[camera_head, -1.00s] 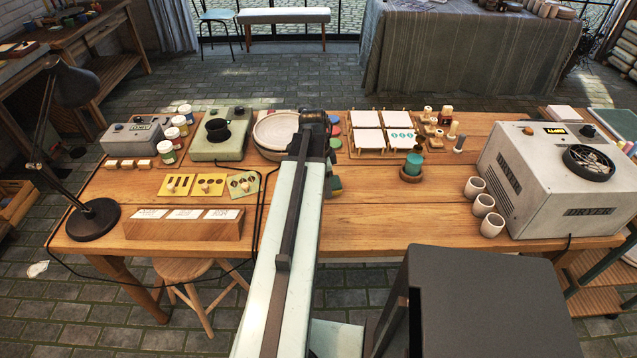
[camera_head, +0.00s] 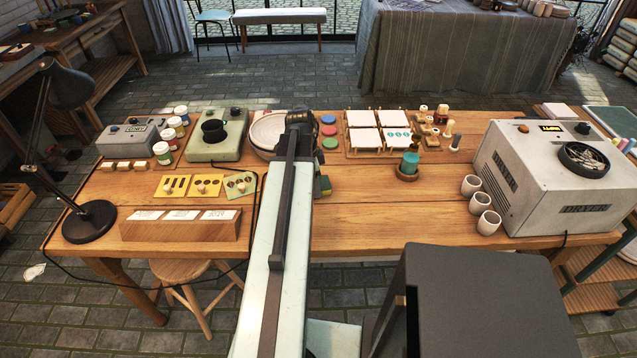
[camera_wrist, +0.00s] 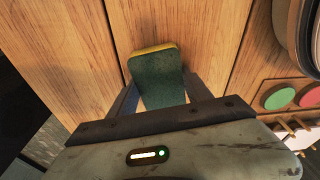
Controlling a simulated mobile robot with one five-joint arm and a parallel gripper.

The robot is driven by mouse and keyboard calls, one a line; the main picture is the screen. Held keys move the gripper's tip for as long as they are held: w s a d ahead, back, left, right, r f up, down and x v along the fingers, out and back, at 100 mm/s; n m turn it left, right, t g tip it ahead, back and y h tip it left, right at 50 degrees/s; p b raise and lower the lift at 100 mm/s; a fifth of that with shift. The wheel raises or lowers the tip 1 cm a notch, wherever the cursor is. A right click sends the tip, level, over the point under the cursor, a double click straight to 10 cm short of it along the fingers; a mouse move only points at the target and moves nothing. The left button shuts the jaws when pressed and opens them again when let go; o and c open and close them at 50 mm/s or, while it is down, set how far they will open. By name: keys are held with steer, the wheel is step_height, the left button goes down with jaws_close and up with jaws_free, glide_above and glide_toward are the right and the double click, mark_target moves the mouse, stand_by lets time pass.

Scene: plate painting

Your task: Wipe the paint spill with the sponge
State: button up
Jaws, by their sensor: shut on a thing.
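The sponge (camera_wrist: 157,78) is a dark green block with a yellow layer along its far edge. My gripper (camera_wrist: 160,92) is shut on it, one finger on each side, over the bare wooden table in the wrist view. I cannot tell whether the sponge touches the wood. In the head view a green and yellow bit of the sponge (camera_head: 323,187) shows just right of my arm, which hides the gripper and the table beneath it. No paint spill shows in either view.
A stacked plate rim (camera_head: 263,138), coloured discs (camera_head: 330,131) and a tile rack (camera_head: 364,137) stand behind the sponge. Stamp cards (camera_head: 206,185) are left. The front middle table is clear.

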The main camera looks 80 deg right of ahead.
steer(key=shift+w+a, duration=0.2)
steer(key=shift+w, duration=0.85)
steer(key=shift+w+a, duration=0.15)
steer(key=shift+w, duration=0.85)
step_height(320, 180, up, 6)
steer(key=p, duration=0.6)
steer(key=shift+s, duration=0.1)
step_height(320, 180, up, 3)
steer(key=p, duration=0.3)
steer(key=shift+r, duration=0.15)
